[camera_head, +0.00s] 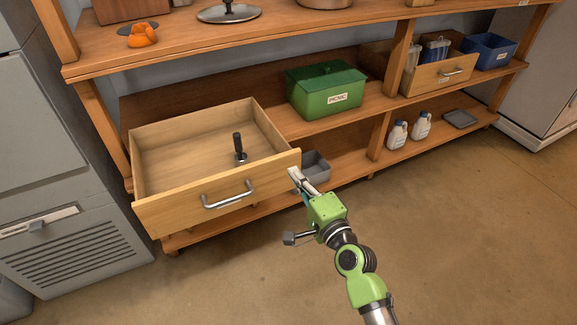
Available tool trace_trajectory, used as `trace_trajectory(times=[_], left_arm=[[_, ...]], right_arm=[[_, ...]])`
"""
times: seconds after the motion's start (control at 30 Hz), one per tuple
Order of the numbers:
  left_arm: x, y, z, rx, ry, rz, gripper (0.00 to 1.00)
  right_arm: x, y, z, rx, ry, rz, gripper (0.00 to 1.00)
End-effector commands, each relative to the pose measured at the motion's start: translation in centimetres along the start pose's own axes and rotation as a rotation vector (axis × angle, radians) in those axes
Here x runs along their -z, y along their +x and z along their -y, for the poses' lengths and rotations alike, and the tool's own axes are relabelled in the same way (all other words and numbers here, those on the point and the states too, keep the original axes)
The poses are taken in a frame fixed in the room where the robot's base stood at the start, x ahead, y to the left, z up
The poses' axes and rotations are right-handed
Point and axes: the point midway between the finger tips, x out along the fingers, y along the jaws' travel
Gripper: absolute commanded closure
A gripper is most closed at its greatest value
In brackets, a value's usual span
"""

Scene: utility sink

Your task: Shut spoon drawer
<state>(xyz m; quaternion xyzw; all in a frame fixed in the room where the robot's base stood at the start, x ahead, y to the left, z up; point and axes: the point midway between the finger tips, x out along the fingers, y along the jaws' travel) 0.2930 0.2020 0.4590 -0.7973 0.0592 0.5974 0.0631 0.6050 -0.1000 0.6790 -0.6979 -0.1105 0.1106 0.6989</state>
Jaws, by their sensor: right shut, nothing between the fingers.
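A light wooden drawer (213,197) stands pulled out of the shelf unit at the left, with a metal bar handle (229,196) on its front. My right gripper (297,176) is shut and empty. Its fingertips are at the right end of the drawer front; I cannot tell if they touch it. My left gripper is not in view.
A second drawer (440,75) with a handle is at the upper right. A green picnic box (326,90) sits on the middle shelf. A grey bin (316,166) is low behind my gripper. A grey cabinet (60,150) stands left of the drawer. The floor in front is clear.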

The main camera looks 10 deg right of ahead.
Motion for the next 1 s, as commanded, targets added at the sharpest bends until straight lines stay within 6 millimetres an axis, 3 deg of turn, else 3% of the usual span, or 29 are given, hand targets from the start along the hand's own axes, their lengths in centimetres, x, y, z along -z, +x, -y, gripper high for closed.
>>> trace_trajectory(times=[0.1, 0.3, 1.0], left_arm=[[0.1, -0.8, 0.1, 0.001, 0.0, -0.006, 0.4], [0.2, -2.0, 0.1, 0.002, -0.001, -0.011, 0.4], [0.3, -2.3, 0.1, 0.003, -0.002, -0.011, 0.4]], right_arm=[[0.0, 2.1, 0.0, 0.002, 0.001, 0.0, 1.0], [0.0, 4.0, -0.1, -0.001, -0.001, 0.0, 1.0], [0.0, 4.9, 0.0, -0.001, -0.002, 0.0, 1.0]])
